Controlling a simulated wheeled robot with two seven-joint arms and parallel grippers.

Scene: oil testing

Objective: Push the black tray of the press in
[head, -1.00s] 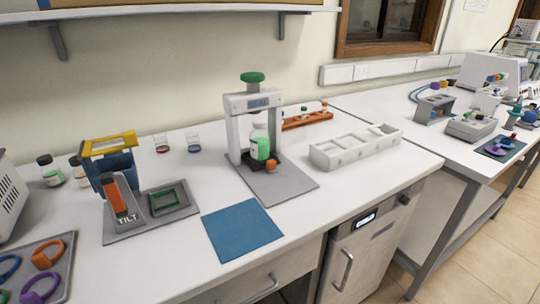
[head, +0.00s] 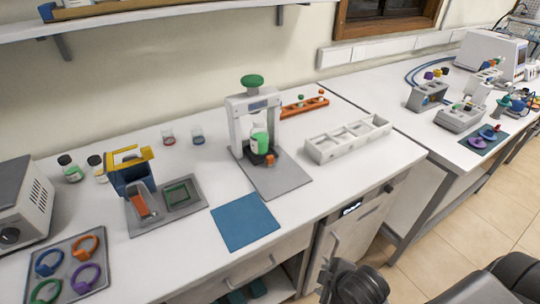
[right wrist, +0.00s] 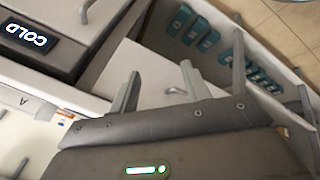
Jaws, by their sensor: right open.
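The press (head: 253,100) is a white frame with a green knob (head: 252,81) on top, standing on a grey base plate on the bench. Its black tray (head: 256,159) sits low between the uprights, with an orange knob (head: 270,159) at its front. A bottle with a green label (head: 259,141) stands on the tray, under the crossbar. How far the tray sticks out is hard to tell. My right gripper (right wrist: 160,92) is open and empty in the right wrist view, in front of the bench and well away from the press. My left gripper is not in view.
A blue mat (head: 245,222) lies in front of the press. A white rack (head: 347,140) stands right of it, an orange rack (head: 304,106) behind. The tilt stand (head: 135,170) is at left. Below are a cold cabinet (head: 352,232) and teal items (right wrist: 190,28).

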